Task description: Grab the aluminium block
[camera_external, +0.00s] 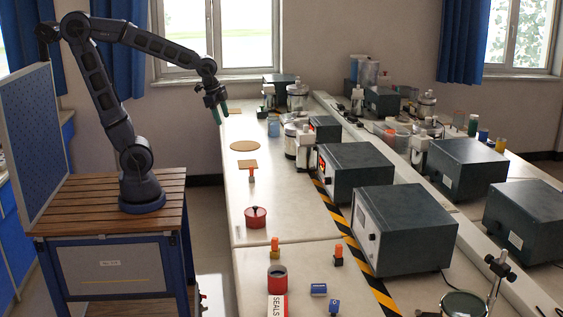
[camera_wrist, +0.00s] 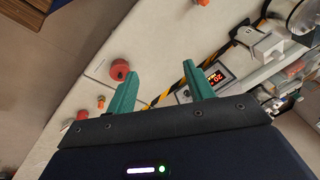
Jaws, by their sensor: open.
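My gripper (camera_external: 219,113) is open and empty, held in the air near the left edge of the long white bench (camera_external: 290,222). Its two green fingers stand apart in the wrist view (camera_wrist: 161,75), with bench top and floor visible beyond them. I cannot single out an aluminium block in either view. Two small blue blocks (camera_external: 318,289) lie at the near end of the bench, far from my gripper; their material cannot be told.
A red lidded pot (camera_external: 256,217), a red-and-dark cup (camera_external: 277,277), orange-topped pieces (camera_external: 338,255) and a SEALS box (camera_external: 277,307) stand on the bench. Dark instrument boxes (camera_external: 357,175) line its right side.

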